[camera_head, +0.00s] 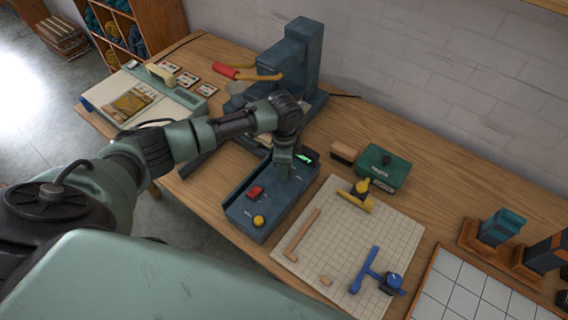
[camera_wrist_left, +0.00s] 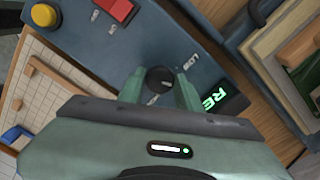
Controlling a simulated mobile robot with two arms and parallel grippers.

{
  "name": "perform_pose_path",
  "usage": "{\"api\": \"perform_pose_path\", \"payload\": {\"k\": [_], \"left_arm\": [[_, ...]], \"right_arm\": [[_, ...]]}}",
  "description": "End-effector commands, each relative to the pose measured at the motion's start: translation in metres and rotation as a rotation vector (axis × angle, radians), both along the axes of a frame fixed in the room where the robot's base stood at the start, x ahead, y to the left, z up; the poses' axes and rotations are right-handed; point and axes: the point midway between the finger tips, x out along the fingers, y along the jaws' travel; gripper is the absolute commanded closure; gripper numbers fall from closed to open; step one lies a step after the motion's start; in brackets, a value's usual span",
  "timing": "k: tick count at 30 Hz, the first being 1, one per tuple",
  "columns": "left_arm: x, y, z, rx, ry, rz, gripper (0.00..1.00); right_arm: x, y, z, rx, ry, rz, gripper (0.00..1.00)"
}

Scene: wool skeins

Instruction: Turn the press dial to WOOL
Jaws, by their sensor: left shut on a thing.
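The press's blue control box (camera_head: 284,204) lies on the wooden table, below the tall press frame (camera_head: 304,50). My left gripper (camera_head: 283,172) comes down on the box from above. In the left wrist view, its two fingers (camera_wrist_left: 160,92) stand on either side of a round black dial (camera_wrist_left: 160,78) and are shut on it. Small white labels lie around the dial, partly hidden by the fingers; I cannot read which one the dial points at. A lit green display (camera_wrist_left: 222,98) beside the dial shows letters starting "RE". My right gripper is not in view.
The box also carries a red switch (camera_head: 255,192) and a yellow button (camera_head: 258,221). A gridded board (camera_head: 395,235) with a yellow-knobbed tool and a blue-knobbed tool lies to the right. A green box (camera_head: 383,168) and a brown block (camera_head: 343,153) stand behind the board.

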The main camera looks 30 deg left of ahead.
Motion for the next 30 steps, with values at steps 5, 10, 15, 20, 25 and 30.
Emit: {"api": "perform_pose_path", "payload": {"k": [5,10,15,20,25,30], "left_arm": [[0.0013,-0.0011,0.0027,-0.003,-0.004,-0.149,1.0],[0.0016,-0.0009,0.0023,-0.002,-0.005,-0.265,1.0],[0.0018,-0.001,0.0021,-0.003,-0.005,-0.346,1.0],[0.002,-0.0011,0.0019,-0.002,-0.006,-0.392,1.0],[0.0021,-0.0012,0.0018,-0.003,-0.006,-0.413,1.0],[0.0022,-0.0012,0.0018,-0.003,-0.006,-0.417,1.0]], "right_arm": [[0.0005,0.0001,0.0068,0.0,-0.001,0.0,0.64],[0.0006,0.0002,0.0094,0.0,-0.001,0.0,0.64],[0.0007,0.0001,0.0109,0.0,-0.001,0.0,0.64],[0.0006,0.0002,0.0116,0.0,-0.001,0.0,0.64],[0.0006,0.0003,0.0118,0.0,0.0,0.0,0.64],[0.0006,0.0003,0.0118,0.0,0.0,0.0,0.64]]}}
